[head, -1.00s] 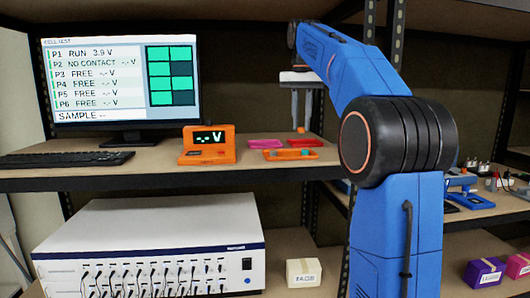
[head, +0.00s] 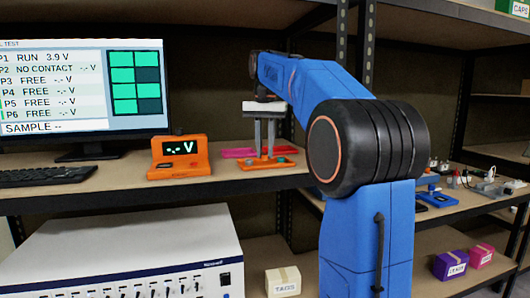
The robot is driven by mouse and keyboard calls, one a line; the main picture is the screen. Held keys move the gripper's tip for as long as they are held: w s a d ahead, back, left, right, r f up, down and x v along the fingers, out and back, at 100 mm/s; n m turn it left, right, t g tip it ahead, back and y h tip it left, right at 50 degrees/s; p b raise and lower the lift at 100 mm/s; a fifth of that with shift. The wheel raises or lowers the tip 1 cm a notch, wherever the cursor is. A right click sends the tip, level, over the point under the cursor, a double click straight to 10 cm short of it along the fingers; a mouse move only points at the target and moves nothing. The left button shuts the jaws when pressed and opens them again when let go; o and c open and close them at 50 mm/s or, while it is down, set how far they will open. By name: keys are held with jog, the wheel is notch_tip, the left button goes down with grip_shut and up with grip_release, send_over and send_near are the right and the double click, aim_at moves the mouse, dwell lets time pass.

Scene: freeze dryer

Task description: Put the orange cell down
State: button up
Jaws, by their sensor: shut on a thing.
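My gripper (head: 265,153) hangs pointing down over the shelf with its two grey fingers closed on the small orange cell (head: 264,156). The cell is only just visible between the fingertips. The fingertips are at or just above an orange tray (head: 247,166), and I cannot tell whether the cell touches it. A small teal item (head: 282,160) shows at the right part of this tray. A pink tray (head: 233,153) lies behind and to the left, partly hidden by the fingers.
An orange meter (head: 179,157) reading "-.- V" stands left of the trays. A monitor (head: 85,92) and keyboard (head: 45,176) are further left. A white instrument (head: 125,262) and a box (head: 283,281) are below. A dark shelf post (head: 366,50) rises behind my arm.

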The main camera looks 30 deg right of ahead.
aim_at(265, 155)
jog(key=shift+f, duration=0.5)
jog(key=shift+f, duration=0.15)
jog(key=o, duration=0.8)
notch_tip(265, 155, up, 8)
jog(key=shift+f, duration=0.1)
jog(key=s+a+f, duration=0.1)
jog(key=s, duration=0.1)
jog(key=s+a+f+n, duration=0.1)
jog(key=s+a+f, duration=0.1)
jog(key=s+a+f+n+t, duration=0.1)
jog(key=a, duration=0.1)
jog(key=shift+s+f, duration=0.15)
jog(key=shift+s, duration=0.25)
jog(key=s+a+f+n+t, duration=0.1)
jog(key=s+a+f+n, duration=0.1)
jog(key=s+f, duration=0.6)
jog(key=s+a+f+n+t, duration=0.1)
jog(key=s+a+f, duration=0.4)
jog(key=f, duration=0.8)
jog(key=s+a+f+n+t, duration=0.1)
jog(key=s+a+f+n, duration=0.2)
jog(key=s+f, duration=0.8)
jog(key=shift+s+a+f+n+t, duration=0.25)
jog(key=shift+a+f+n+t, duration=0.15)
jog(key=shift+n, duration=0.2)
